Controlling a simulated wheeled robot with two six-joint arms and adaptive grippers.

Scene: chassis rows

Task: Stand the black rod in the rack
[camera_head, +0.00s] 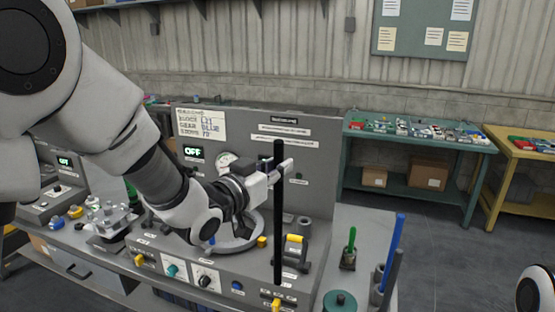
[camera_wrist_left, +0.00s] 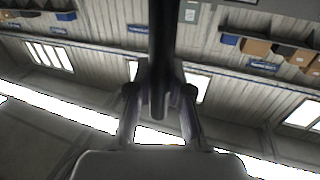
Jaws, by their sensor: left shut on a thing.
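The black rod (camera_head: 278,215) is upright in the head view, in front of the grey console. My left gripper (camera_head: 279,172) is shut on it near its upper part. In the left wrist view the rod (camera_wrist_left: 162,50) runs between the two fingers of the left gripper (camera_wrist_left: 161,98). I cannot tell whether its lower end touches anything. At the bench's right end, a blue rod (camera_head: 393,240) and a dark grey rod (camera_head: 391,275) stand by grey cylindrical holders (camera_head: 377,290), which may be the rack. My right gripper is not in view.
The console (camera_head: 318,205) carries gauges, knobs and yellow-handled parts. A small holder (camera_head: 348,258) with a green-handled tool and a green round part (camera_head: 339,300) are near the holders. A green table (camera_head: 410,140) and a yellow table (camera_head: 515,150) stand behind, with open floor before them.

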